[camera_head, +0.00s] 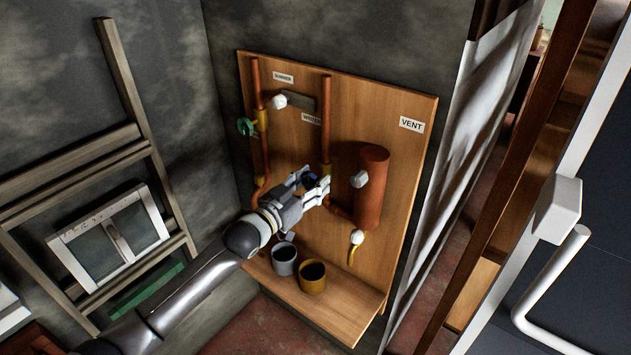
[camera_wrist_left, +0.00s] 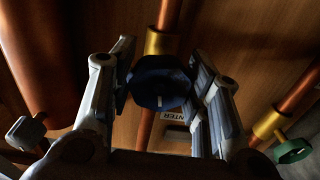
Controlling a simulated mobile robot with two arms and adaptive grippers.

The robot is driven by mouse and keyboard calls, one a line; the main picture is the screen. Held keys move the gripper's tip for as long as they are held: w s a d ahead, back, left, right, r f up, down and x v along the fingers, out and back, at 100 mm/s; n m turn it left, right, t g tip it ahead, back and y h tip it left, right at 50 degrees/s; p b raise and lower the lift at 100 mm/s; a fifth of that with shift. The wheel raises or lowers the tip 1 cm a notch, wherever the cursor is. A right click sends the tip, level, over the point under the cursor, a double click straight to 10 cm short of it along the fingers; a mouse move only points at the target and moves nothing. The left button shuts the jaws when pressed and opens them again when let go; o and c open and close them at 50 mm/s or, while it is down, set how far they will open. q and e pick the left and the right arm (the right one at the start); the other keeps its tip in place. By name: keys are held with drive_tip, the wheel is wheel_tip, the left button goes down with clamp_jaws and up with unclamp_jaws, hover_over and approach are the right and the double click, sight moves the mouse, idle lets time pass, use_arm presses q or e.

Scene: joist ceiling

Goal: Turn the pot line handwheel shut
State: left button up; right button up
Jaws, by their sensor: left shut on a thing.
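A dark blue handwheel (camera_wrist_left: 160,82) sits on a brass valve body (camera_wrist_left: 162,42) on a copper pipe, between the fingers of my left gripper (camera_wrist_left: 163,92) in the left wrist view. My left gripper (camera_head: 312,184) is shut on this wheel, with a finger on either side. In the head view the fingers hide most of the wheel. A partly hidden plate ending in "NTER" (camera_wrist_left: 173,116) shows behind it. A green handwheel (camera_head: 245,126) is on the left pipe; it also shows in the left wrist view (camera_wrist_left: 293,151). No label reading "pot" is legible. My right gripper is out of view.
A wooden board (camera_head: 360,105) carries the pipes, a copper cylinder (camera_head: 372,185) and a "VENT" label (camera_head: 411,124). Small grey-white knobs (camera_head: 359,179) stick out nearby. A grey cup (camera_head: 284,259) and a yellow cup (camera_head: 312,277) stand on the ledge below my gripper.

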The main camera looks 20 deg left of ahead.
use_arm(q)
drive_tip(key=shift+w+r+m, duration=0.1)
drive_tip(key=shift+r+m, duration=0.3)
drive_tip(key=shift+m, duration=0.8)
drive_tip(key=o, duration=1.1)
drive_tip(key=shift+d+f, duration=0.1)
drive_tip(key=shift+c, duration=0.2)
drive_tip(key=shift+f, duration=0.1)
drive_tip(key=shift+f, duration=0.1)
drive_tip(key=v, duration=1.1)
drive_tip(key=shift+s, duration=0.4)
